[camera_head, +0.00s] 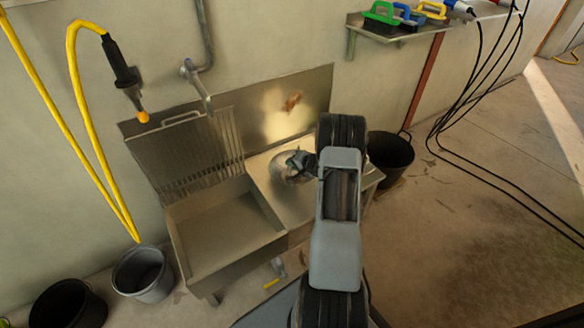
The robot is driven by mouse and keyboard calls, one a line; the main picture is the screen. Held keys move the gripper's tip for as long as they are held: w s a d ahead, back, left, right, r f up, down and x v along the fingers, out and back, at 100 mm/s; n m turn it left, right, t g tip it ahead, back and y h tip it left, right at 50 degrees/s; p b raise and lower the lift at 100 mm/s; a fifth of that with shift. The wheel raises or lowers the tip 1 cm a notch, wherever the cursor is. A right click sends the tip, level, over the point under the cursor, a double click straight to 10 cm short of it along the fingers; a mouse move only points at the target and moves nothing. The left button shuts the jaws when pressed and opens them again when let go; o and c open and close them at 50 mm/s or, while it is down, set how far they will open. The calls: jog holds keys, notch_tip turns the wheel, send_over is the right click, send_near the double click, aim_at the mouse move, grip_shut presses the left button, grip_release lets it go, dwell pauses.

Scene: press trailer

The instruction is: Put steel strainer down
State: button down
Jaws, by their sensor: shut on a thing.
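The steel strainer (287,169) is a round, shiny metal bowl shape at the left part of the steel drainboard, just right of the sink basin. My gripper (298,163) is at the strainer's upper right side, shut on it. The fingertips are small and dark, so the exact grip point is hard to make out. Whether the strainer touches the drainboard (306,217) or hangs just above it, I cannot tell. My arm covers the right part of the drainboard.
The empty sink basin (226,225) lies left of the drainboard, with a raised slatted rack (186,158) behind it. A tap (197,82) hangs above. Black bucket (390,155) stands at right, grey bucket (143,273) at lower left. A wall shelf (392,33) holds brushes.

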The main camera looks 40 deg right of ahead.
jog(key=shift+f, duration=0.45)
jog(key=shift+f+b, duration=0.2)
jog(key=shift+b, duration=0.1)
jog(key=c, duration=1.2)
grip_release()
jog(key=shift+o, duration=0.2)
jog(key=shift+r, duration=0.1)
